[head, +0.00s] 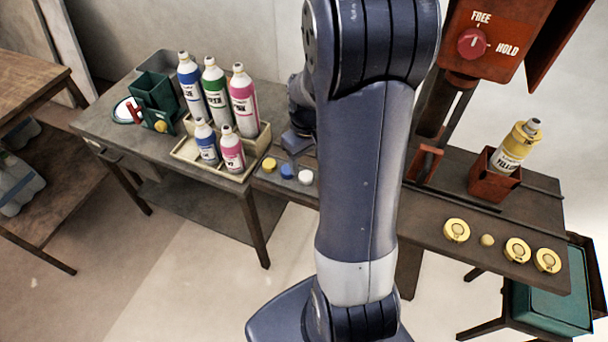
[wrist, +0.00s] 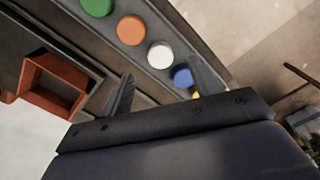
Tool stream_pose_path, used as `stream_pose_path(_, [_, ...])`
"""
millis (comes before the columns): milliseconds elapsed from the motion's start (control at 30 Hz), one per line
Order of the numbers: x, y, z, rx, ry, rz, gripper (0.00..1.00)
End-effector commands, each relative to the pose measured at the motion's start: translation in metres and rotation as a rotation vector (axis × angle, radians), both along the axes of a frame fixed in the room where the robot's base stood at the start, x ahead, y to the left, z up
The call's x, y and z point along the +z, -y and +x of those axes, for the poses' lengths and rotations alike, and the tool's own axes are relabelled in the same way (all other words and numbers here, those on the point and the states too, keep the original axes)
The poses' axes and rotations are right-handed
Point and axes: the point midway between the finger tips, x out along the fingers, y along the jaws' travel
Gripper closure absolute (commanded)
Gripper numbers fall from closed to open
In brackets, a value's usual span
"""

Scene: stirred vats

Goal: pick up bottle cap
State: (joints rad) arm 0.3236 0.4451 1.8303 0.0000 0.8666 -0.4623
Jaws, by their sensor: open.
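Several round bottle caps lie in a row on the table. In the head view I see a yellow cap (head: 269,165), a blue cap (head: 287,171) and a white cap (head: 306,177). The wrist view shows a green cap (wrist: 97,6), an orange cap (wrist: 131,31), the white cap (wrist: 160,55), the blue cap (wrist: 182,75) and a sliver of the yellow cap (wrist: 196,94). My gripper (wrist: 160,68) is open and empty. In the wrist view its fingers frame the white cap and the right one overlaps the blue. In the head view my arm hides the remaining caps.
A cream crate (head: 190,152) with several bottles stands left of the caps. A red holder (head: 487,183) with a tilted yellow bottle (head: 518,145) is at the right, beyond a red press post. Yellow discs (head: 456,230) lie near the front edge.

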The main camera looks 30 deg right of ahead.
Motion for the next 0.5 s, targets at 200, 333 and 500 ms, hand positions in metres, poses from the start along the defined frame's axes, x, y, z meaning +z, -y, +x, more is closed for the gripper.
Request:
stream_pose_path(200, [-0.015, -0.001, 0.001, 0.0, -0.003, 0.002, 0.4])
stream_pose_path(333, [-0.031, 0.0, 0.005, 0.001, -0.004, 0.001, 0.4])
stream_pose_path(500, [-0.051, 0.0, 0.007, 0.0, -0.002, 0.001, 0.4])
